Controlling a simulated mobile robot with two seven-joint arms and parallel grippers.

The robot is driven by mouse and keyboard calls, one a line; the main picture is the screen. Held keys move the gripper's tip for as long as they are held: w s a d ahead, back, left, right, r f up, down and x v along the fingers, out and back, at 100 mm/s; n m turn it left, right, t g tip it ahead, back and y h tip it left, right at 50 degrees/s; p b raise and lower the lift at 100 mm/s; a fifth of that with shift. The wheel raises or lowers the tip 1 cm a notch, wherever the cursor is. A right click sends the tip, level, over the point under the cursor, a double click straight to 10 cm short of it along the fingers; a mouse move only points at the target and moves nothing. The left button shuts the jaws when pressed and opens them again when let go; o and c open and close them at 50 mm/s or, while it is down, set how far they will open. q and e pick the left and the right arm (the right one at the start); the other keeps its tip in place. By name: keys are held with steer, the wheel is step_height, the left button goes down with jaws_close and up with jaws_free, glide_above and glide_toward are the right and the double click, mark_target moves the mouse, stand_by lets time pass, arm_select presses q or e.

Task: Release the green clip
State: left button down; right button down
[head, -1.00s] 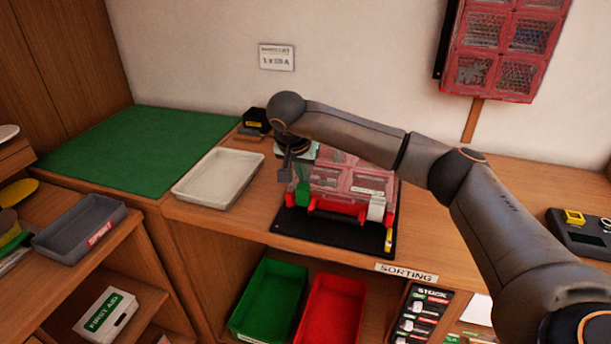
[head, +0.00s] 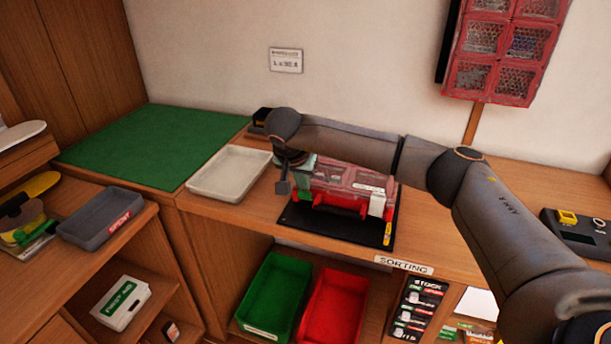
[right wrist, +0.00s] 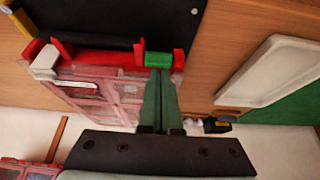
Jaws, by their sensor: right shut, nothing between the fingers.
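A clear-lidded case with red trim (head: 345,178) lies on a black mat (head: 330,228) on the bench. In the right wrist view its clear lid (right wrist: 100,87) and red front edge (right wrist: 95,65) show close up. The green clip (right wrist: 158,59) sits at one end of that edge, between red upright parts. My right gripper (right wrist: 157,74) is shut and empty, with its greenish fingertips right at the green clip. They look to touch it, but I cannot tell for sure. In the head view, my arm and gripper cover that corner of the case. My left gripper is not in view.
A white clip (head: 377,205) sits at the case's other end. A pale tray (head: 229,174) stands left of the case, with a green mat (head: 150,150) beyond. Green (head: 274,292) and red (head: 331,307) bins stand below. A black device (head: 577,236) sits at right.

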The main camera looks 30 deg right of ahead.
steer(key=shift+s+a, duration=0.1)
steer(key=shift+a, duration=0.05)
steer(key=shift+d+f, duration=0.1)
steer(key=shift+d, duration=0.1)
steer(key=shift+w+d+f, duration=0.2)
steer(key=shift+w+d, duration=0.3)
steer(key=shift+w, duration=0.05)
steer(key=shift+r, duration=0.15)
